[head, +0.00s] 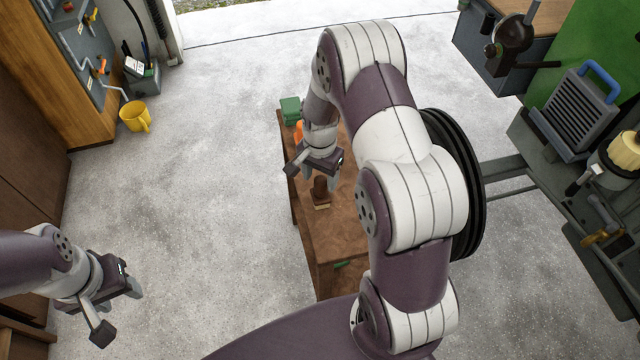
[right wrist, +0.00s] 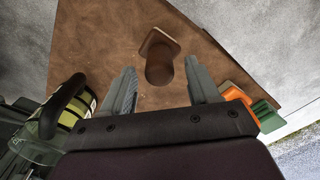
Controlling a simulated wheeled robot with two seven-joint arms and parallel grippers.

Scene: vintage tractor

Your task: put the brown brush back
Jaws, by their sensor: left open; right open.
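The brown brush (head: 320,188) stands on the brown wooden table (head: 332,238), with a rounded dark brown handle on a lighter rectangular base. In the right wrist view the brush (right wrist: 160,68) shows between and just beyond the open fingers of my right gripper (right wrist: 162,72). In the head view my right gripper (head: 319,178) is right above the brush, pointing down, and does not visibly hold it. My left gripper (head: 118,308) is open and empty at the lower left, over the floor, far from the table.
An orange item (head: 298,131) and a green box (head: 290,110) are at the table's far end. A small green item (head: 342,264) is near its front. A black wheel (head: 466,190) is right of the table. A yellow mug (head: 135,116) is at the upper left. The floor between is clear.

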